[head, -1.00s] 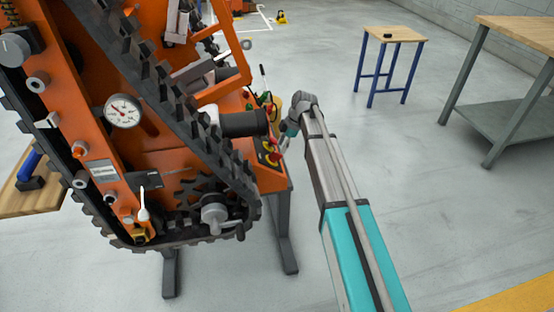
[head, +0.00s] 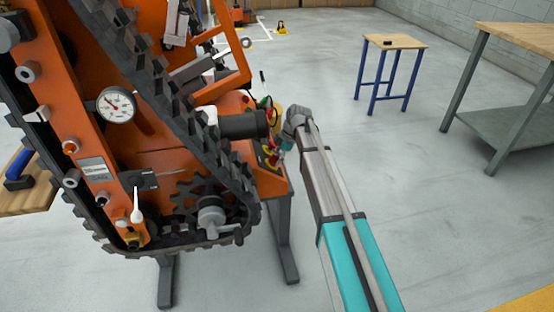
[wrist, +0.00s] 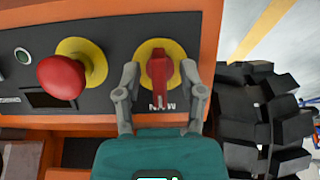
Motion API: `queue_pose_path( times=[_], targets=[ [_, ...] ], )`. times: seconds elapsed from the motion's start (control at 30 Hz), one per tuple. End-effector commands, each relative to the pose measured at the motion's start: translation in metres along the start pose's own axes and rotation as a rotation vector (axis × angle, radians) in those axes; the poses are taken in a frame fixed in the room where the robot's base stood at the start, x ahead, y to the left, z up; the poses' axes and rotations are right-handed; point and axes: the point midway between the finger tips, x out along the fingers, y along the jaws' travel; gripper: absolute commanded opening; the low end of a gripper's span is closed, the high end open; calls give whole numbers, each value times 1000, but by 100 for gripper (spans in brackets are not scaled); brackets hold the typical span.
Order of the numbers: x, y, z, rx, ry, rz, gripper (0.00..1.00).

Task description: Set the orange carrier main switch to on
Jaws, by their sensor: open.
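The main switch (wrist: 157,72) is a red handle on a round yellow plate, on the dark panel (wrist: 115,92) of the orange carrier (head: 245,175). The label beside it reads MAIN, upside down in the wrist view. The handle lies along the picture's vertical. My gripper (wrist: 161,77) is open, with one finger on each side of the handle. I cannot tell whether either finger touches it. In the head view my gripper (head: 284,146) is small, at the carrier's right end, and partly hides the panel.
A red mushroom button (wrist: 62,77) on a yellow plate sits left of the switch. Black track (wrist: 262,115) stands close to the right of my gripper. A small wooden table (head: 394,41) and a larger bench (head: 520,35) stand at the right, with clear floor between.

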Motion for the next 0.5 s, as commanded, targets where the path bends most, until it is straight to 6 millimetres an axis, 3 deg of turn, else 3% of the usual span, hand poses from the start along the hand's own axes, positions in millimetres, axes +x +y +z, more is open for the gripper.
queue_pose_path(
  times=[0.1,0.37,0.5],
  targets=[
    [0,0,0,0,0,0,48],
    [0,0,0,0,0,0,0],
    [0,0,0,0,0,0,0]
  ],
)
